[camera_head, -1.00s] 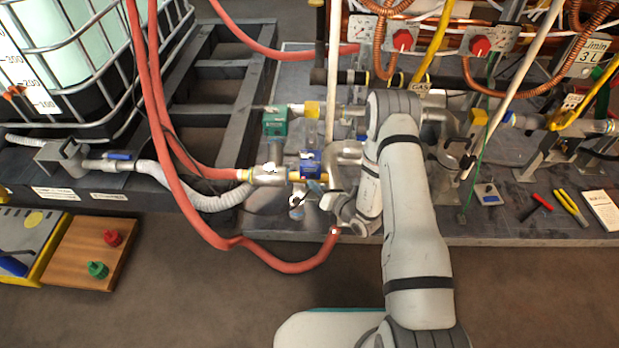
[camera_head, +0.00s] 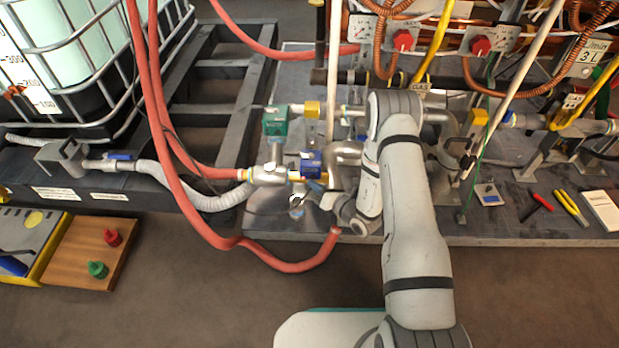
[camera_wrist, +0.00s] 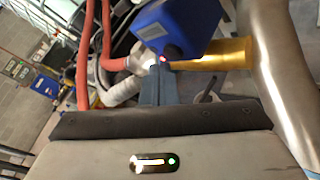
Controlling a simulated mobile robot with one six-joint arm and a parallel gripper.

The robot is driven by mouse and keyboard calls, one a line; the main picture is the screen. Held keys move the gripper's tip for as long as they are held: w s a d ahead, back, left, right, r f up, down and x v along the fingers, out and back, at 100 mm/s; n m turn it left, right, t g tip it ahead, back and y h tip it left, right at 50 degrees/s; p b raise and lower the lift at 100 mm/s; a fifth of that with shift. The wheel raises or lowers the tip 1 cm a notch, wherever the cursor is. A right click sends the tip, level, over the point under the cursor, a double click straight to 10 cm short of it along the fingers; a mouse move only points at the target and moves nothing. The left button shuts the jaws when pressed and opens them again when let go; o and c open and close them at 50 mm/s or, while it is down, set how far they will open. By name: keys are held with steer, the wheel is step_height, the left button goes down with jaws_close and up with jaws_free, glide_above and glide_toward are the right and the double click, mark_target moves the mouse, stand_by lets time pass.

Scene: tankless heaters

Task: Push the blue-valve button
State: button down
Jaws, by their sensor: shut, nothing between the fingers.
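The blue valve (camera_head: 312,162) is a blue box on the pipework left of my arm in the head view. In the wrist view the blue valve (camera_wrist: 188,22) fills the top middle, beside a brass-coloured pipe (camera_wrist: 215,54). In the head view the fingers are small and partly lost against the pipes.
Red hoses (camera_head: 190,200) loop left of the valve. A green box (camera_head: 276,120) sits just behind it on the pipework. A large metal pipe (camera_wrist: 285,75) stands close at the right in the wrist view. Pliers (camera_head: 571,207) and a screwdriver (camera_head: 540,203) lie far right.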

steer(key=shift+w, duration=0.5)
stand_by(0.4)
steer(key=shift+s, duration=0.55)
steer(key=shift+s, duration=0.1)
steer(key=s+p, duration=0.1)
steer(key=s, duration=0.4)
steer(key=shift+s+a, duration=0.1)
steer(key=shift+s, duration=0.3)
